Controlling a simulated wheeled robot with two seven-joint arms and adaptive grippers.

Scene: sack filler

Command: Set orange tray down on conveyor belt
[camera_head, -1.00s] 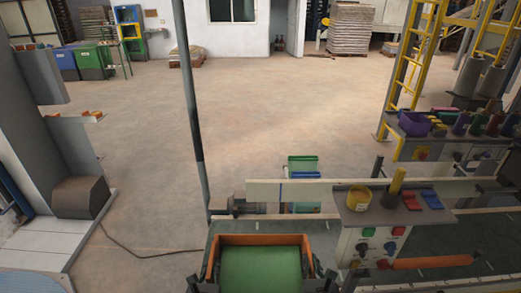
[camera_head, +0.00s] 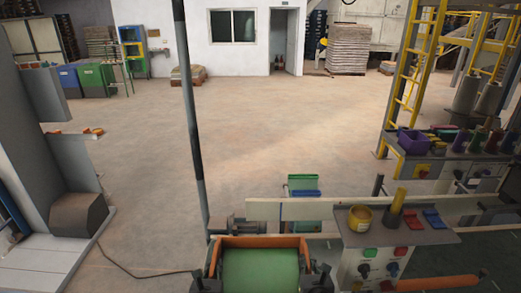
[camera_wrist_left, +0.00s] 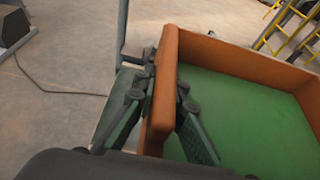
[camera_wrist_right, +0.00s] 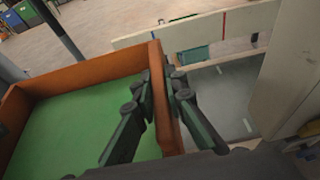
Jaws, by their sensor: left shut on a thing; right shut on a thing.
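The orange tray (camera_head: 262,242) with a green floor is at the bottom centre of the head view, its near part cut off by the frame edge. My left gripper (camera_head: 208,281) is shut on its left wall; the left wrist view shows the fingers (camera_wrist_left: 165,100) on either side of the orange wall. My right gripper (camera_head: 316,277) is shut on the right wall; the right wrist view shows its fingers (camera_wrist_right: 160,95) astride that wall. The tray looks empty.
A long pale rail (camera_head: 290,209) runs behind the tray. A control panel (camera_head: 385,262) with buttons stands close on the right, with a yellow cup (camera_head: 359,217) on top. A grey pole (camera_head: 192,120) rises at the left. Open floor lies beyond.

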